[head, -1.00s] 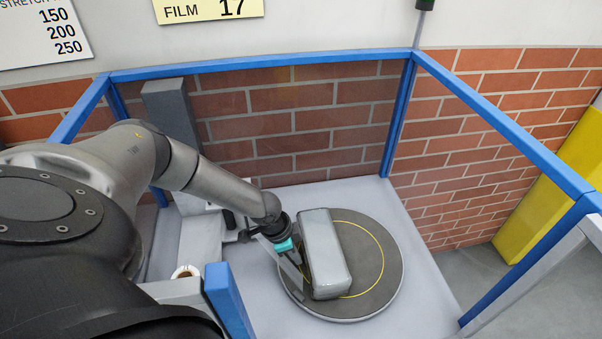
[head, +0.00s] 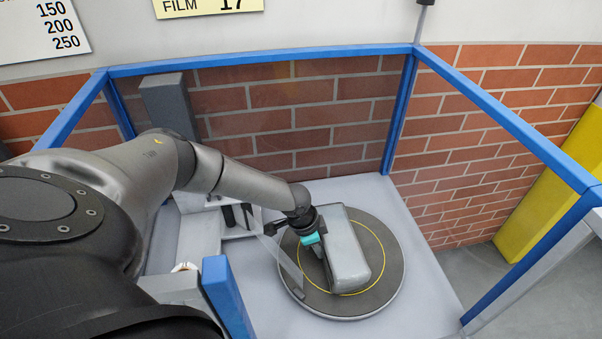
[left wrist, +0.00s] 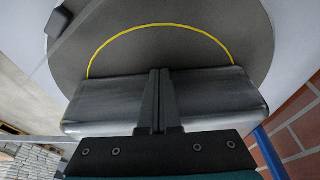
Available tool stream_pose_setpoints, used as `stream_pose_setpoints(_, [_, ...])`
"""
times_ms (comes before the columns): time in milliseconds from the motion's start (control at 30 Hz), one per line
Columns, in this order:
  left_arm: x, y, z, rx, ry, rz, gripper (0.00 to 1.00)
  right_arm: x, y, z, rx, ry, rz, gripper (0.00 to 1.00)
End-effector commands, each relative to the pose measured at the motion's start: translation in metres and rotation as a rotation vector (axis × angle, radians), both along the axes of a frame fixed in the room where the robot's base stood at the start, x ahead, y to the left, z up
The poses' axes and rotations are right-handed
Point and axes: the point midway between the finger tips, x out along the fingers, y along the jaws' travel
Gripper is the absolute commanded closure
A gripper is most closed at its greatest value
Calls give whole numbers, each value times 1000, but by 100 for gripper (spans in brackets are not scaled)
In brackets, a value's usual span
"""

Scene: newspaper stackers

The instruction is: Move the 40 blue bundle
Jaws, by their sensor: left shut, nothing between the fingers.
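A grey, film-like wrapped bundle (head: 350,252) lies on the round dark turntable (head: 388,240) with a yellow ring; no blue shows on it. My left gripper (head: 328,279) is shut and empty, pointing down along the bundle's left long side. It looks to be touching that side or very close. In the left wrist view my closed fingers (left wrist: 159,74) stand in front of the bundle (left wrist: 220,95), covering its middle. The yellow ring (left wrist: 160,26) curves beyond it. My right gripper is not in view.
Blue rails (head: 260,63) frame the cell at the back and sides. A grey post (head: 168,105) with a carriage stands at the left. A clear strip (head: 283,262) runs to a small dark block (head: 298,293) on the turntable. The platform's right side is clear.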

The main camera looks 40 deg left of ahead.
Motion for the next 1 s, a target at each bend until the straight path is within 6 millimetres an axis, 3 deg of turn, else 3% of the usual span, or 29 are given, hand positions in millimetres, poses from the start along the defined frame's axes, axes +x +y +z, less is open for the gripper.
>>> stream_pose_setpoints(33, [9,-10,2,-13,-15,-3,100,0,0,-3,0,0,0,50])
stream_pose_setpoints(133, [14,-12,3,-13,-15,-2,100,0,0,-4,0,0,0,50])
stream_pose_setpoints(633, [12,-11,9,-12,-12,-2,100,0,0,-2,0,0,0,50])
stream_pose_setpoints(1000, [-3,2,65,-8,-10,-1,100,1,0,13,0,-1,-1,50])
